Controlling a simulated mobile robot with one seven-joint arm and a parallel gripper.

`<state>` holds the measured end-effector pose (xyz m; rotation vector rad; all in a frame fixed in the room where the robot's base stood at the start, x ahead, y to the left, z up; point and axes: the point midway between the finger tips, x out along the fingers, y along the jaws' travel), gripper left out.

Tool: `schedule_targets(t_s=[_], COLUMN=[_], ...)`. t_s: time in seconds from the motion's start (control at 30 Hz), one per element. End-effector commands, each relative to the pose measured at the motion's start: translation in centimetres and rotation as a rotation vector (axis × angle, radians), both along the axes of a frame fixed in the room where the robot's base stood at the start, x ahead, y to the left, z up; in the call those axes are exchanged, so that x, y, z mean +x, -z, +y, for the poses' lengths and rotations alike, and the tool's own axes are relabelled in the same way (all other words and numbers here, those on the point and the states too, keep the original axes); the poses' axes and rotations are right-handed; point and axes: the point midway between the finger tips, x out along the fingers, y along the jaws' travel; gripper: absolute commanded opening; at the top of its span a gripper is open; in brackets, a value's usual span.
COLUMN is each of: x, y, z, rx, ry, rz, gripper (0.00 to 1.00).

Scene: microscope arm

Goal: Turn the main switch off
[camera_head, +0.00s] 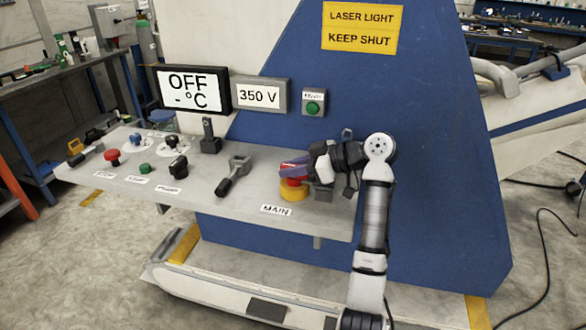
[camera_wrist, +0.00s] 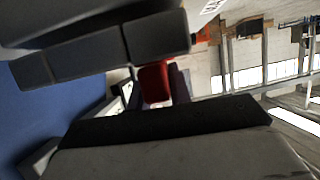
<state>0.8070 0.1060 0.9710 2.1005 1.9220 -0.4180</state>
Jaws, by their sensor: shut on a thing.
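The main switch has a red handle (camera_head: 291,181) on a round yellow base (camera_head: 293,194), at the right end of the grey panel behind the MAIN label (camera_head: 276,210). My gripper (camera_head: 298,171) reaches in from the right at the switch and is shut on the red handle. In the wrist view the red handle (camera_wrist: 154,82) shows between the two dark fingers of my gripper (camera_wrist: 165,80). The fingers hide part of the handle, so I cannot tell its exact angle.
The panel (camera_head: 230,200) also carries a dark lever (camera_head: 233,175), black knobs, a red button (camera_head: 112,157) and a green button (camera_head: 145,168). Behind stand a display reading OFF (camera_head: 192,90), a 350 V display (camera_head: 259,95) and a green-buttoned box (camera_head: 313,103). A blue wall (camera_head: 440,180) rises close behind my arm.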

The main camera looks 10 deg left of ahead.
Motion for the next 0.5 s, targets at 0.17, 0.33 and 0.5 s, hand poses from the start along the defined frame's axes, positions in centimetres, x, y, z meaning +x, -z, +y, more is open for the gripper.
schedule_targets(t_s=[0.17, 0.33, 0.5], x=[0.03, 0.02, 0.02], y=[-0.07, -0.08, -0.08], z=[-0.05, -0.03, -0.03], rx=[0.002, 0.001, 0.001], ry=[-0.005, -0.006, -0.006], rz=[0.0, -0.001, -0.001], gripper=[0.0, 0.0, 0.24])
